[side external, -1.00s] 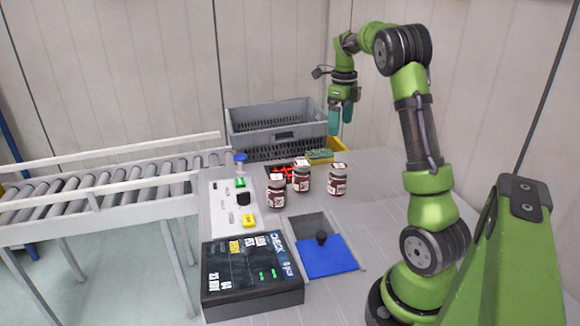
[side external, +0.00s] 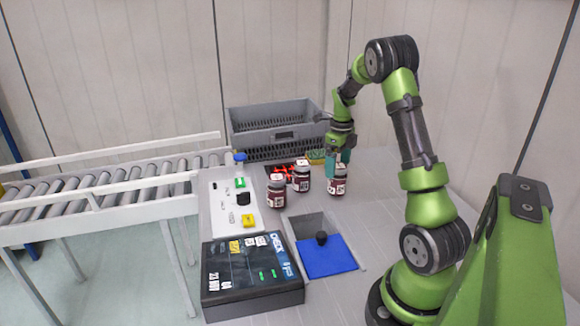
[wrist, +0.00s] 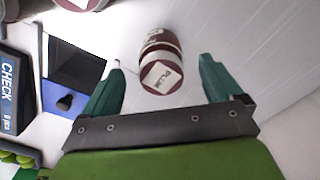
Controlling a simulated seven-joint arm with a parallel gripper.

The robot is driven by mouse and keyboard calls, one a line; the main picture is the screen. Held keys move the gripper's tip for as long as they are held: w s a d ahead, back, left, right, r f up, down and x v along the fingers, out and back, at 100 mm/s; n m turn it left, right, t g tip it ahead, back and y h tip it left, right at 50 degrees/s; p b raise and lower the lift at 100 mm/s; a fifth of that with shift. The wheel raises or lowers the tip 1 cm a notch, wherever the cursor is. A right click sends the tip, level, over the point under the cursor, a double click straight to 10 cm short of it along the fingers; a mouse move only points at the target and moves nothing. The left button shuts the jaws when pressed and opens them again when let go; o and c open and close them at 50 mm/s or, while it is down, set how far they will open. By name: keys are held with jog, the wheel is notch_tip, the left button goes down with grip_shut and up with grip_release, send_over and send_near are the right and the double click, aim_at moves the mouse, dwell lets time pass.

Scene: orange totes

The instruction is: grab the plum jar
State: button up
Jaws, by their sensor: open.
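The plum jar (side external: 337,186) is a dark red jar with a white lid label and stands upright, rightmost of three similar jars. In the wrist view the jar (wrist: 161,66) shows the word PLUM on its lid and lies between the two teal fingers, slightly beyond the tips. My gripper (side external: 340,162) is open and empty, pointing down just above the jar. Its fingers partly cover the jar's top in the side external view. I see no finger touching the jar.
Two similar jars (side external: 277,192) and (side external: 300,176) stand close by on the left. A grey crate (side external: 275,114) is behind. A blue panel with a black knob (side external: 321,238) lies in a recess in front. The table to the right is clear.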

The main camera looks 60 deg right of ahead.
aim_at(338, 180)
jog(key=f, duration=0.3)
jog(key=shift+s+f, duration=0.2)
jog(key=shift+f, duration=0.2)
jog(key=shift+r, duration=0.1)
jog(key=c, duration=1.4)
